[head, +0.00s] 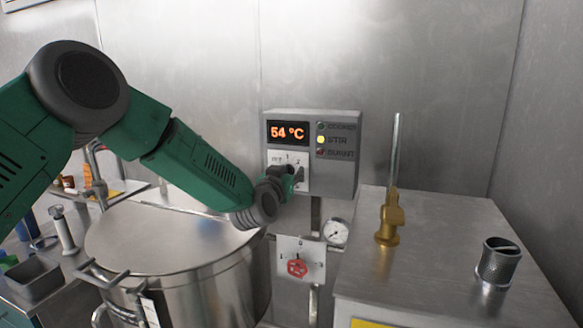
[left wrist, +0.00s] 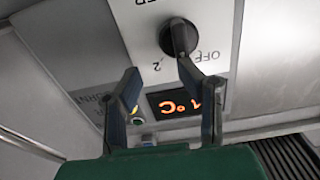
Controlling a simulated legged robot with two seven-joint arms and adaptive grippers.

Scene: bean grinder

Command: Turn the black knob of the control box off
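The grey control box (head: 341,182) hangs on the metal wall and its display reads 54 °C. Its black knob (head: 298,173) sits on a white plate with position marks and is partly hidden by my left gripper (head: 284,182). In the left wrist view, upside down, the knob (left wrist: 179,38) shows beside the marks OFF and 2. My left gripper (left wrist: 158,68) is open there, its two fingers apart. One fingertip overlaps the knob's lower edge; I cannot tell whether they touch. The other is to its left. My right gripper is out of view.
The yellow STIR light (head: 321,140) is lit. A large lidded steel pot (head: 165,240) stands below my left arm. A red valve handle (head: 297,268) and a gauge (head: 336,232) are below the box. A brass fitting (head: 390,218) and perforated cup (head: 498,263) stand on the right cabinet.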

